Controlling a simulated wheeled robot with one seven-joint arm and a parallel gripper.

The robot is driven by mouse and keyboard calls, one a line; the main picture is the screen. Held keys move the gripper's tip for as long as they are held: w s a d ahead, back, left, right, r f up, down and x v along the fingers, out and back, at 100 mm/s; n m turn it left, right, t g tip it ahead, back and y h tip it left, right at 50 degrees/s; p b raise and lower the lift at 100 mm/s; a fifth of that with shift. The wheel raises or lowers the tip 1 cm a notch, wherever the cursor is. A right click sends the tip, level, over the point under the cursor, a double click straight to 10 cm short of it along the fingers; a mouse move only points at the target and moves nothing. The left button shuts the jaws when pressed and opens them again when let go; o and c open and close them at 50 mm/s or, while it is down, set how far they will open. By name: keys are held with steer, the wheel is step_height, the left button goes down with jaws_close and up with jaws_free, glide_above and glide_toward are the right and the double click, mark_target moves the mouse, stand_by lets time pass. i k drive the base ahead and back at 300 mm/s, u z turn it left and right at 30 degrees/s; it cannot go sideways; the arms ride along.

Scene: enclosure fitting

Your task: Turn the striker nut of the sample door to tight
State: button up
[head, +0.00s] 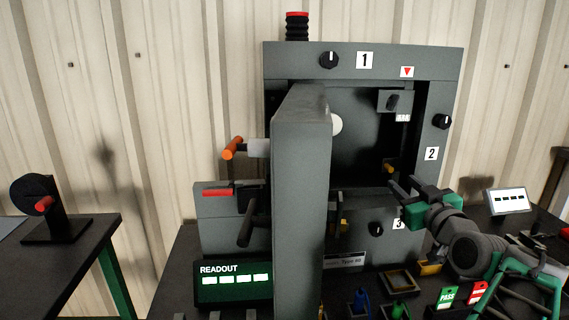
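The sample door (299,190) stands swung open toward me, seen nearly edge-on, in front of the grey enclosure (280,62). An orange handle (232,148) and a dark handle (247,222) stick out on its left. Inside the opening, a grey block (395,101) with a dark round part sits at the upper right, under a red triangle mark. A small yellow-orange part (388,167) shows lower down. I cannot tell which of these is the striker nut. My gripper (401,184) is at the opening's lower right, its fingers apart, with nothing visible between them.
Black knobs with labels 1 (329,60), 2 (441,121) and 3 (376,229) sit on the enclosure frame. A readout (234,283) stands at the front left. Trays, green PASS and red tags crowd the bench front. A small display (508,201) stands at right.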

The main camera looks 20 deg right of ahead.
mark_target(392, 102)
steer(key=k, duration=1)
